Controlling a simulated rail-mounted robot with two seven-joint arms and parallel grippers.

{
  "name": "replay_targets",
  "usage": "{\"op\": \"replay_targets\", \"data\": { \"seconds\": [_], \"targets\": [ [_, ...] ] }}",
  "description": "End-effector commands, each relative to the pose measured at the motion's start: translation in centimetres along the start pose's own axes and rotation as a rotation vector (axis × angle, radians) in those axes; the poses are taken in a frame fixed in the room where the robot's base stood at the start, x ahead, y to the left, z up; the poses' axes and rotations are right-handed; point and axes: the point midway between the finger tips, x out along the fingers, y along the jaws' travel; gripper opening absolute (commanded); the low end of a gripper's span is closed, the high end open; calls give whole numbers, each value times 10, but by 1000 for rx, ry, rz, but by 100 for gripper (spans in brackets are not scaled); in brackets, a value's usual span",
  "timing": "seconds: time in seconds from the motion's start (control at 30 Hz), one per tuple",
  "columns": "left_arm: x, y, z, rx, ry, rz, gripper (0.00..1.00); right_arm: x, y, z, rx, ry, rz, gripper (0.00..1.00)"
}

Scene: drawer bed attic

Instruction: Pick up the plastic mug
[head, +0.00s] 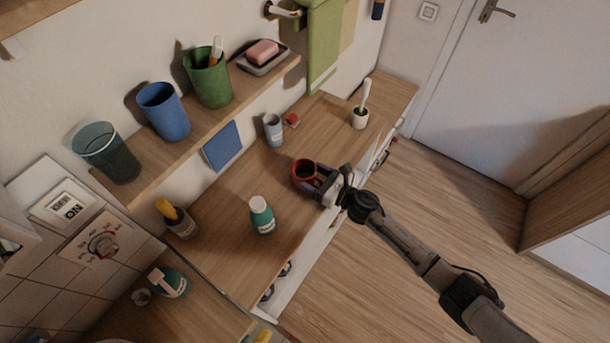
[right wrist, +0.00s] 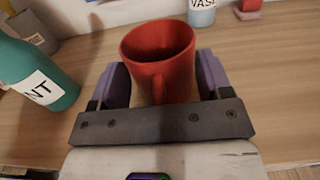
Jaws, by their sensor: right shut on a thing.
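The red plastic mug (head: 303,168) is upright at the front part of the wooden counter (head: 215,240). In the right wrist view the mug (right wrist: 158,60) stands between the two purple fingers, its open top tilted toward the camera and its handle facing the gripper. My right gripper (head: 320,183) comes in from the right and is shut on the mug's sides. I cannot tell whether the mug's base touches the counter. The mug's lower part is hidden by the gripper. My left gripper is not in view.
A small red item (head: 292,120) is beside that cup. A wall shelf (head: 180,150) holds several cups. A white brush holder (head: 360,117) stands at the right.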

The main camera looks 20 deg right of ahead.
Motion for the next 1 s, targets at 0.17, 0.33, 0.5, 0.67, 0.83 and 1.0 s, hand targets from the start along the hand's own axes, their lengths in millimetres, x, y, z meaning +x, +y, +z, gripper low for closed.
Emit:
{"op": "replay_targets", "data": {
  "seconds": [0.17,0.33,0.5,0.67,0.83,1.0],
  "targets": [
    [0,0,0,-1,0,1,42,0,0,0,0,0,0,47],
    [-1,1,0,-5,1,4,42,0,0,1,0,0,0,47],
    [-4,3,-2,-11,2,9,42,0,-1,12,-2,0,0,47],
    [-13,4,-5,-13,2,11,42,0,-1,39,-6,-2,2,47],
    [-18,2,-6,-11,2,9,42,-31,-8,60,-4,3,0,47],
    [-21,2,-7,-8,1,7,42,-63,-16,79,-4,2,0,47]
  ]
}}
